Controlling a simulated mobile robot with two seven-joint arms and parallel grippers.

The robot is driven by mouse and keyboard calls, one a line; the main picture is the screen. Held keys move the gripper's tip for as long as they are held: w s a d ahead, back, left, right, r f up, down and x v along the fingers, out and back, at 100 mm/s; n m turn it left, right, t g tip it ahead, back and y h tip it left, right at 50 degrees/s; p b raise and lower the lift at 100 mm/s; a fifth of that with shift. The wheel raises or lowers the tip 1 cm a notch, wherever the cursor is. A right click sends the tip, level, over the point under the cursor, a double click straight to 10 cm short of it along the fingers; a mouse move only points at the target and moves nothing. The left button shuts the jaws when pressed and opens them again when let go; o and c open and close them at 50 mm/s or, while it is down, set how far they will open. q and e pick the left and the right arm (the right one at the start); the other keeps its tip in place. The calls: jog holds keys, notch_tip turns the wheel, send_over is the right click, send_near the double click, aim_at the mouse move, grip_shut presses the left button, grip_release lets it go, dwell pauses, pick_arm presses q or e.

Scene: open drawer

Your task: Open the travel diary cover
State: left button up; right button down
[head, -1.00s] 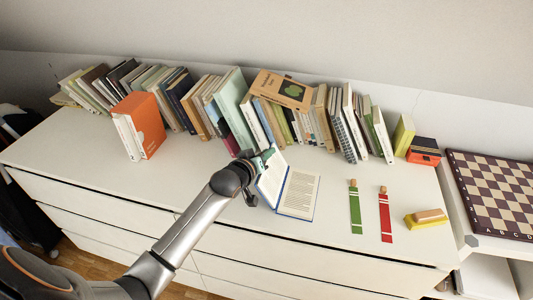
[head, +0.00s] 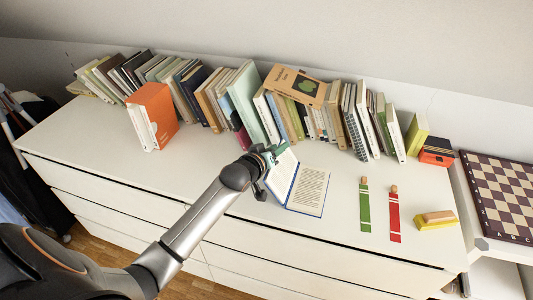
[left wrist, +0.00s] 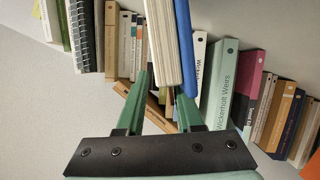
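The travel diary (head: 308,192) lies open on the white dresser top, with its right-hand page block flat and blue cover edges showing. Its left part (head: 284,172) is tilted up beside my left gripper (head: 271,158). In the left wrist view, the diary's page block (left wrist: 162,42) and blue cover (left wrist: 187,45) are seen edge-on, just ahead of and between my green fingers (left wrist: 163,90). The fingers are apart; whether they touch the diary cannot be told. My right gripper is not in view.
A row of books (head: 240,105) stands behind along the wall, with an orange book (head: 154,112) in front at left. Green (head: 365,207) and red (head: 394,217) bookmarks and a yellow block (head: 436,221) lie to the right. The dresser's (head: 120,165) left front is clear.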

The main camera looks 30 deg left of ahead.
pick_arm(q)
jog(key=p+v, duration=0.6)
jog(key=v, duration=0.8)
jog(key=shift+p, duration=0.35)
dwell(0.4)
jog(key=shift+a, duration=0.1)
dwell(0.3)
jog(key=v, duration=1.2)
jog(key=shift+s+b, duration=0.15)
jog(key=shift+b, duration=0.2)
jog(key=s+d+f+m+g+h, duration=0.1)
jog(key=s+d+f+m+g, duration=0.1)
jog(key=d+f, duration=0.4)
jog(key=s+d+f+m+g+h, duration=0.1)
jog(key=s+d+f+m, duration=0.3)
jog(key=f, duration=1.1)
jog(key=d+m+g, duration=0.1)
jog(key=d+m, duration=0.1)
jog(key=shift+d+m+g+h, duration=0.3)
jog(key=shift+g, duration=0.1)
